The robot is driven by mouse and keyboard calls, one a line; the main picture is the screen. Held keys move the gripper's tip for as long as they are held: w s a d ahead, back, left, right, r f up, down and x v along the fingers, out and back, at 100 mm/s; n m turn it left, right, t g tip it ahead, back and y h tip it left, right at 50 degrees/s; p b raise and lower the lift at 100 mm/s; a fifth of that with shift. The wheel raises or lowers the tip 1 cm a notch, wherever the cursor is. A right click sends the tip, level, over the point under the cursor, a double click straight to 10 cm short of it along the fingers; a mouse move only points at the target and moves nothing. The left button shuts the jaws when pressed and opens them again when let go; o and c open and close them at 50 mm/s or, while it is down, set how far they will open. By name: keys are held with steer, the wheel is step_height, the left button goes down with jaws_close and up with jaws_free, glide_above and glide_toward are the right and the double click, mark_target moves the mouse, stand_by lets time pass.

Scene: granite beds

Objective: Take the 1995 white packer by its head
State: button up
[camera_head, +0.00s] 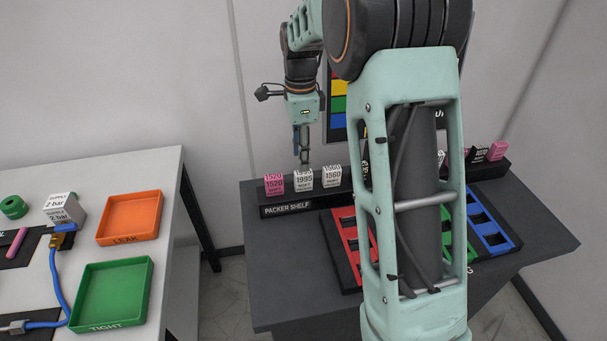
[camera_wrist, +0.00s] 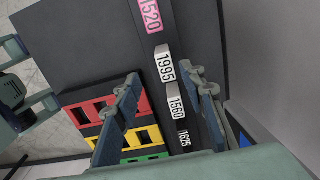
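The white 1995 packer (camera_head: 304,181) stands upright on the packer shelf (camera_head: 288,209), between the pink 1520 packer (camera_head: 274,185) and the white 1560 packer (camera_head: 332,177). In the wrist view the head of the 1995 packer (camera_wrist: 165,65) shows between the fingertips, seen from above. My gripper (camera_head: 303,158) points down above and behind the 1995 packer in the head view. In the wrist view my gripper (camera_wrist: 160,74) is open, its two fingers well apart with nothing held. I cannot tell the exact height gap.
A black 1625 packer (camera_wrist: 184,138) follows the 1560 packer in the row. A rack with a red section (camera_head: 348,238) and a blue section (camera_head: 490,223) lies in front of the shelf. My arm hides part of it. An orange tray (camera_head: 130,218) and a green tray (camera_head: 112,294) sit on the left table.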

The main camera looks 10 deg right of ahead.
mark_target(303, 179)
step_height(303, 179, down, 4)
steer(key=shift+f, duration=0.15)
steer(key=f, duration=0.2)
steer(key=d+f+p, duration=0.1)
steer(key=f, duration=0.1)
steer(key=shift+w+f, duration=0.1)
steer(key=shift+w, duration=0.25)
steer(key=shift+a+f, duration=0.1)
steer(key=shift+f, duration=0.35)
jaws_close()
